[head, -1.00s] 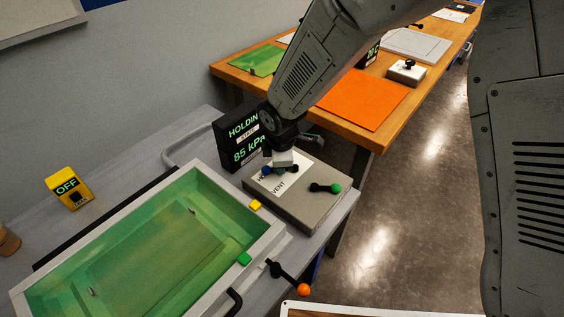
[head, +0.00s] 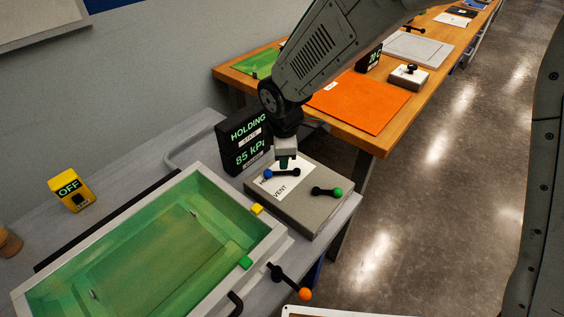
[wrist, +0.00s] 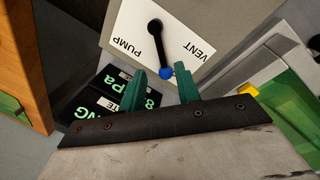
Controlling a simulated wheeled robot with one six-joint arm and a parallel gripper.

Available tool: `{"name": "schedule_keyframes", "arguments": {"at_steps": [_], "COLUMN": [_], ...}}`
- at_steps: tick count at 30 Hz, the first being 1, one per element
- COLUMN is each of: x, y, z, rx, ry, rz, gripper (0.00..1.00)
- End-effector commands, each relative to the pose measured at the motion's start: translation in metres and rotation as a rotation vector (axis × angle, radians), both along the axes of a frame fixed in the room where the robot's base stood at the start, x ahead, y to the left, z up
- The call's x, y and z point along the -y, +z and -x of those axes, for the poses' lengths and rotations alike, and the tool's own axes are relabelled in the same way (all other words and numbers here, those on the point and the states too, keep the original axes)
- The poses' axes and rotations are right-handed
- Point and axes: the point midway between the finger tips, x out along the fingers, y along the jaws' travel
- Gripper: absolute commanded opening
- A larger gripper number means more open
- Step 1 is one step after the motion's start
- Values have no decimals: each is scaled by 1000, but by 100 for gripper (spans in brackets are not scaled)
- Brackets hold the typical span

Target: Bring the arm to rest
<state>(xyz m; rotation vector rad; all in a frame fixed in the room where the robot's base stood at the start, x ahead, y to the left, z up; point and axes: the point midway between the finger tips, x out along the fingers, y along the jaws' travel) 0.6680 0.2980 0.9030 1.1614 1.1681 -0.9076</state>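My gripper (head: 285,164) hangs over the grey valve box (head: 312,206), close above the blue-knobbed lever (head: 282,173). In the wrist view its two teal fingers (wrist: 162,85) stand apart with nothing held between them. The blue knob (wrist: 166,73) shows near the fingertips, between them in the picture; whether it touches a finger I cannot tell. The lever's black pivot lies on a white plate (wrist: 170,22) marked PUMP and VENT. My forearm reaches in from the upper right in the head view.
A black display (head: 243,143) reading HOLDING, 85 kPa stands behind the box. A green-knobbed lever (head: 327,191) is on the box. A green bath (head: 150,235) and an orange-knobbed handle (head: 290,281) lie in front. The yellow OFF unit (head: 71,190) stands left; a wooden table (head: 380,143) stands behind.

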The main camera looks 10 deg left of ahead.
Motion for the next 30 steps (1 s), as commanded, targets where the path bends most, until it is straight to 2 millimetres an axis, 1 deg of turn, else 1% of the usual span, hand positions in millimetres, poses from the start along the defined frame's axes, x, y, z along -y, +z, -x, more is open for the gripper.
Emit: {"name": "schedule_keyframes", "arguments": {"at_steps": [1,3,6,19,23,25,26,27,29,30], "x": [0,0,0,0,3,10,16,25,44,57], "y": [7,13,16,16,16,12,9,7,17,26], "z": [1,2,3,3,5,13,20,31,47,54], "rx": [1,1,0,-1,-13,-45,-68,-98,-131,-146], "ry": [0,1,1,0,-50,-122,-164,-228,-343,-415], "rz": [-1,-1,0,0,2,19,33,53,71,79], "gripper": [33,33,33,33,33,33,33,33,33,33]}}
